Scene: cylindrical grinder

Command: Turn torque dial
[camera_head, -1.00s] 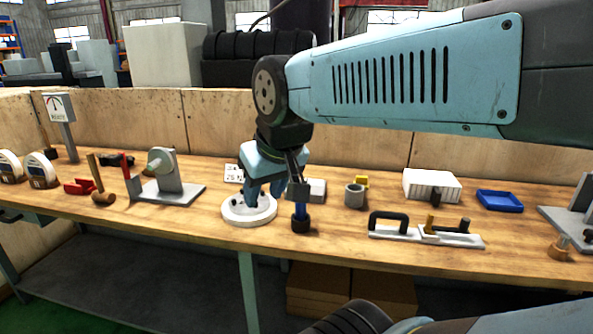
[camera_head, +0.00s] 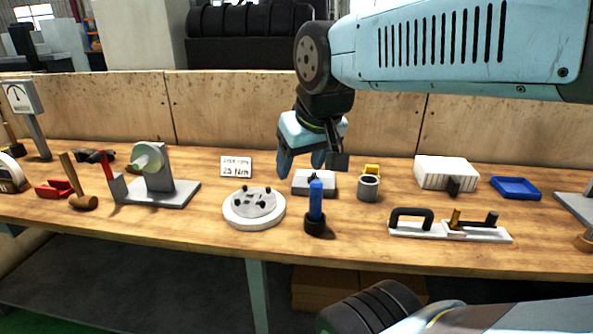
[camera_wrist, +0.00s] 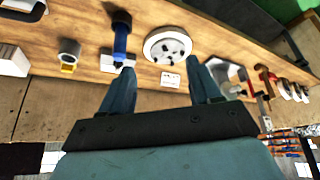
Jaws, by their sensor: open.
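A blue-handled tool (camera_head: 316,201) stands upright in a black round holder (camera_head: 316,226) on the workbench; it also shows in the wrist view (camera_wrist: 120,42). Left of it, a white round base (camera_head: 240,219) carries a grey disc (camera_head: 254,203) with several dark bolts, seen too in the wrist view (camera_wrist: 170,47). A card (camera_head: 236,166) behind it reads "25 Nm". I cannot tell for sure which part is the torque dial. My gripper (camera_head: 302,163) is open and empty, above the bench behind the blue tool; its fingers also show in the wrist view (camera_wrist: 161,68).
A light grey block (camera_head: 313,184) lies close below my gripper. A wooden wall (camera_head: 225,105) backs the bench.

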